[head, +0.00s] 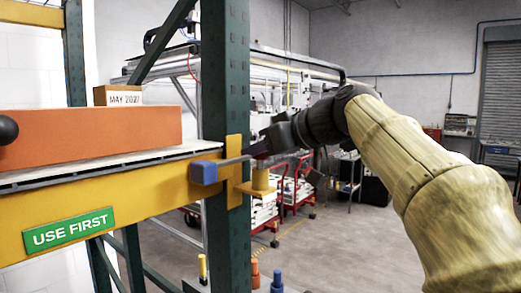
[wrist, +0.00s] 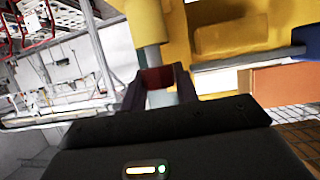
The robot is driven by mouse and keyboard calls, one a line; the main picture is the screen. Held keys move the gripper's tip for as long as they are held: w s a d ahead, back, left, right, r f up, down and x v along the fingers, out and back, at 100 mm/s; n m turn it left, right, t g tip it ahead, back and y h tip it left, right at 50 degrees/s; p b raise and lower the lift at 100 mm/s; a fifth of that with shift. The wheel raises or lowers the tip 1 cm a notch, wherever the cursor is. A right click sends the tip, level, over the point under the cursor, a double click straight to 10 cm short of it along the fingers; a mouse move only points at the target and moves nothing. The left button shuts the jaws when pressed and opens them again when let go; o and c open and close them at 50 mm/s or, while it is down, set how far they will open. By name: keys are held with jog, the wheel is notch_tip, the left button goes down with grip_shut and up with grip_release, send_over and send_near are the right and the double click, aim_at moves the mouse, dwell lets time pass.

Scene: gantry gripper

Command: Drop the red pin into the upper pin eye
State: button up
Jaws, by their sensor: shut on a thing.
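In the wrist view my gripper (wrist: 160,84) is shut on the red pin (wrist: 154,78). Its red part shows between the two dark fingers, with a grey section beside it. A yellow upright tube (wrist: 146,22), which looks like a pin eye, lies just beyond the fingertips. I cannot tell whether the pin touches it or is lined up with it. In the head view this tube (head: 260,181) stands on a yellow bracket at the green post, just below my gripper (head: 262,150). There the red pin is too small or hidden to make out.
A blue-ended grey bar (head: 203,172) sticks out by the yellow beam (head: 110,195), close to the tube. The green rack post (head: 225,80) stands left of my gripper. An orange box (head: 90,135) lies on the shelf. Yellow, orange and blue pegs stand low below.

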jog(key=shift+f+b, duration=1)
jog(key=shift+f, duration=0.05)
jog(key=o, duration=0.8)
jog(key=shift+o, duration=1.1)
jog(key=shift+w+d, duration=0.1)
jog(key=shift+w, duration=0.05)
jog(key=v, duration=1.7)
jog(key=shift+d, duration=0.2)
